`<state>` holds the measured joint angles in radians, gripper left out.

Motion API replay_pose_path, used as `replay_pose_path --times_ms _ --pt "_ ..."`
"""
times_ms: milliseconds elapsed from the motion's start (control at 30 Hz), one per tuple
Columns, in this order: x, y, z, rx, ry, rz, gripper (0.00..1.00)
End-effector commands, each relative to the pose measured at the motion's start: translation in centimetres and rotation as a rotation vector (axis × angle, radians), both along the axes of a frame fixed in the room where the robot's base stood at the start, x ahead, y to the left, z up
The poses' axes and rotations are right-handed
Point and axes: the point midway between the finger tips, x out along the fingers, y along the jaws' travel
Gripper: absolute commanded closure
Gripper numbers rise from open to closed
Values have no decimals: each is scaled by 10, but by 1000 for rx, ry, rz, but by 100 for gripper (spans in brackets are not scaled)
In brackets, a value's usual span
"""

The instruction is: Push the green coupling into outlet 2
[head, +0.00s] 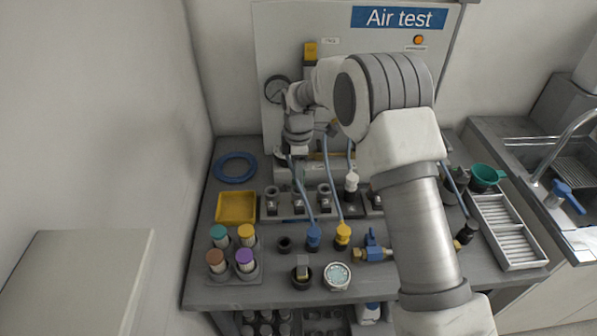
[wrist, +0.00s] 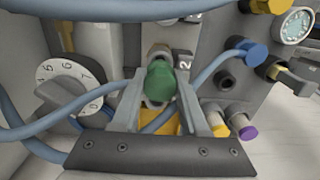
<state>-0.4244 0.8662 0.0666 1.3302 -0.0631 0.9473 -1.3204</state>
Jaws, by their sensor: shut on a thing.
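The green coupling (wrist: 160,84) is between the two fingers of my gripper (wrist: 165,108) in the wrist view. My gripper is shut on it. Just beyond it is a brass-and-grey fitting (wrist: 158,50) beside a label reading 2 (wrist: 185,66), which looks like outlet 2. The coupling lines up with this fitting and covers part of it; I cannot tell whether they touch. In the head view my gripper (head: 298,152) is in front of the Air test panel, and the green coupling cannot be made out there.
A numbered dial (wrist: 72,85) is close left of my gripper, and blue hoses pass around it. A blue coupling (wrist: 255,53) is at right. On the bench are a yellow tray (head: 236,208), blue (head: 313,239) and yellow couplings (head: 343,235), and a white coupling (head: 351,184).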

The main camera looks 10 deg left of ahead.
Motion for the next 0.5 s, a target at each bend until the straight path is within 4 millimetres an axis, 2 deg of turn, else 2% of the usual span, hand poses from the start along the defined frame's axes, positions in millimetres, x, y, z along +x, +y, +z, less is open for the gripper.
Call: replay_pose_path --times_ms 500 --pt "0 0 -3 0 0 -1 100"
